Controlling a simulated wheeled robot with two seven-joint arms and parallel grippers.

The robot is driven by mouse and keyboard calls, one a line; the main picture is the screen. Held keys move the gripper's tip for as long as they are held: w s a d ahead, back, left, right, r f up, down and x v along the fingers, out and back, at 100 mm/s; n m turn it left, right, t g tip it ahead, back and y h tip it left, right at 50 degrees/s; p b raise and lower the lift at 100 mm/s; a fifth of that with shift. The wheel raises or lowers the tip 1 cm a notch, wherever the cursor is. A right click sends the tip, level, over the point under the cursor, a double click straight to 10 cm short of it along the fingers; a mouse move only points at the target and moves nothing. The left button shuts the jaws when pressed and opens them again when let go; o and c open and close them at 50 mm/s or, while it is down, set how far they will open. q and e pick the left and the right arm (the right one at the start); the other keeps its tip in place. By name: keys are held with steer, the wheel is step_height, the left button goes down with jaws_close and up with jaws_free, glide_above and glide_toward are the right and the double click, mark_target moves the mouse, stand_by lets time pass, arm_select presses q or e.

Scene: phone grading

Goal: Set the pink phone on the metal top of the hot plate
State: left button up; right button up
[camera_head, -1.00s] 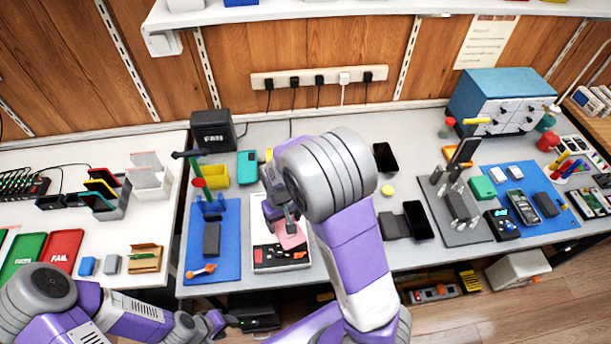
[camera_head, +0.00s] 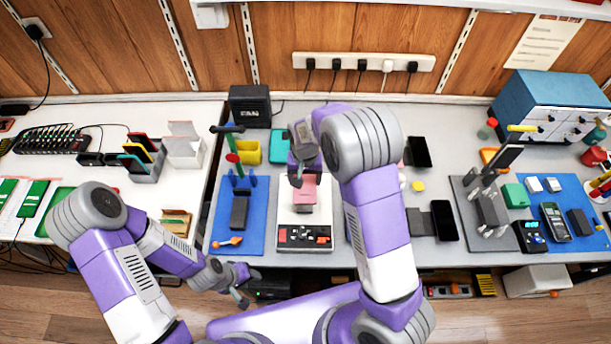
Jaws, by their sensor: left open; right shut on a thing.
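The pink phone (camera_head: 306,190) is held in my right gripper (camera_head: 299,174), which is shut on it. The phone is over the hot plate (camera_head: 304,238), a pale unit with a dark control panel at its front. Part of its top (camera_head: 289,213) shows around and below the phone. I cannot tell whether the phone touches the top. My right wrist and forearm hide the area just right of the phone. My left gripper (camera_head: 240,290) is open and empty, low in front of the bench edge.
A blue mat (camera_head: 222,230) with a dark block and an orange tool lies left of the hot plate. A dark phone (camera_head: 444,220) lies to the right. A grey fixture (camera_head: 488,212) stands further right. A teal phone (camera_head: 280,145) and yellow bin (camera_head: 249,151) are behind.

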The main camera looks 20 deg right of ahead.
step_height(320, 180, down, 5)
steer(key=b, duration=0.4)
steer(key=shift+f, duration=0.15)
steer(key=shift+f+b, duration=0.5)
steer(key=shift+f, duration=0.4)
steer(key=shift+f, duration=0.35)
stand_by(1.4)
steer(key=o, duration=1.1)
steer(key=shift+o, duration=0.2)
steer(key=shift+r+p, duration=0.55)
steer(key=shift+r, duration=0.15)
